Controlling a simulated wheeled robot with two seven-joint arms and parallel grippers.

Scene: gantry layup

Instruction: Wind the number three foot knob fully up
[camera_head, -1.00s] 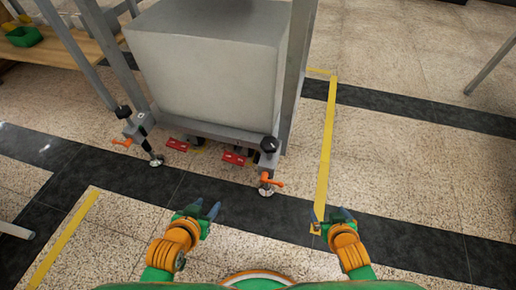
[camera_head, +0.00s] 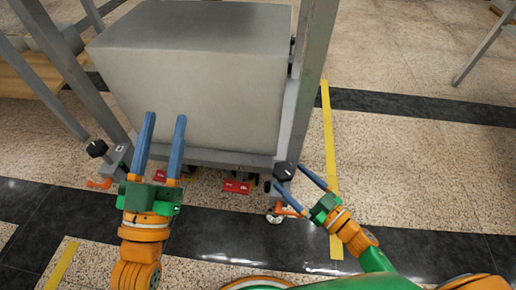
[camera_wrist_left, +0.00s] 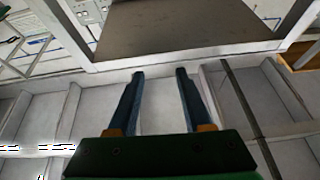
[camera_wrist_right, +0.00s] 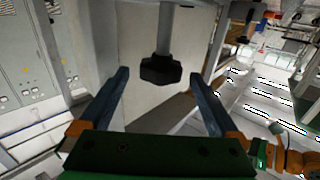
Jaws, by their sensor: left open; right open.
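Two black foot knobs show in the head view, with no readable numbers. The right knob (camera_head: 284,171) tops a foot at the right leg of the gantry frame (camera_head: 303,100). My right gripper (camera_head: 290,189) is open beside this knob; in the right wrist view the black knob (camera_wrist_right: 160,70) sits ahead, between the lines of the open fingers, not gripped. The left knob (camera_head: 97,148) tops the foot at the left leg. My left gripper (camera_head: 166,118) is open and empty, raised in front of the grey block; its fingers (camera_wrist_left: 158,75) have nothing between them.
The large grey block (camera_head: 190,70) fills the frame. Red pieces (camera_head: 237,187) lie low beneath it. An orange lever (camera_head: 275,208) is at the right foot. Yellow tape (camera_head: 330,150) marks the floor on the right. Open floor (camera_head: 420,180) lies to the right.

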